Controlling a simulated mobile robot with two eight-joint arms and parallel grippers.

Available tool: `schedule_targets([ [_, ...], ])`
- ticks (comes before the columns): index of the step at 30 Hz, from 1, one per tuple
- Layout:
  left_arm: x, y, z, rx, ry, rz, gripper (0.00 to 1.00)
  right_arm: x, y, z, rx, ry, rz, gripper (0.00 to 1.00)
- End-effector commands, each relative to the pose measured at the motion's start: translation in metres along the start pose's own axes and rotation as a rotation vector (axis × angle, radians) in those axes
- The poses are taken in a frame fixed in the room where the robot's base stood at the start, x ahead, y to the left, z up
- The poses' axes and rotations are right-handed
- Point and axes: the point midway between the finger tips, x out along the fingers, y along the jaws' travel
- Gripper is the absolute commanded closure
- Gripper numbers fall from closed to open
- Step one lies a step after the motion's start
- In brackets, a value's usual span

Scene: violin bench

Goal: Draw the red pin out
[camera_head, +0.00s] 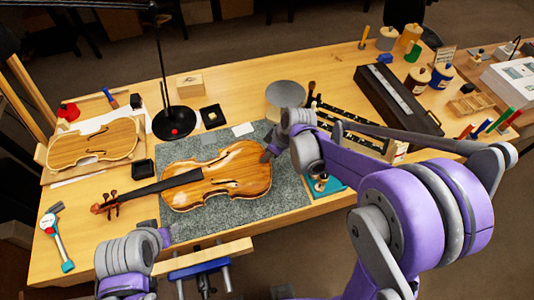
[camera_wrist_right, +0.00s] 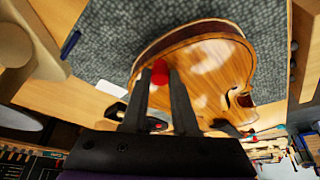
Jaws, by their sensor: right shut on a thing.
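The violin (camera_head: 225,178) lies on a grey mat (camera_head: 285,205) with its neck to the left; its rounded lower end also shows in the right wrist view (camera_wrist_right: 215,65). My right gripper (camera_head: 267,156) is at the right end of the violin. In the right wrist view its two fingers are shut on the red pin (camera_wrist_right: 159,72), whose red head shows between the fingertips at the violin's edge. The rest of the pin is hidden, so I cannot tell how deep it sits. My left gripper (camera_head: 170,234) is near the bench's front edge, its fingers unclear.
A black lamp base (camera_head: 182,124) stands behind the violin, and a round grey-topped thing (camera_head: 285,94) behind my right gripper. A violin plate (camera_head: 95,142) lies at the left. A hammer (camera_head: 55,238) lies front left. A long black case (camera_head: 398,98) is at the right.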

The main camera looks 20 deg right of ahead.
Motion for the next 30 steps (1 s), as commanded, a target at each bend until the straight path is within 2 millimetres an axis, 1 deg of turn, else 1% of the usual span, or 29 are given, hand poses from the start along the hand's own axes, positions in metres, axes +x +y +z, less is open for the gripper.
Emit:
schedule_targets([
  [30, -0.0042, 0.0, -0.0053, 0.0, 0.005, 0.0, 0.5, -0.0092, 0.0002, -0.0039, 0.0, 0.0, 0.0, 1.0],
])
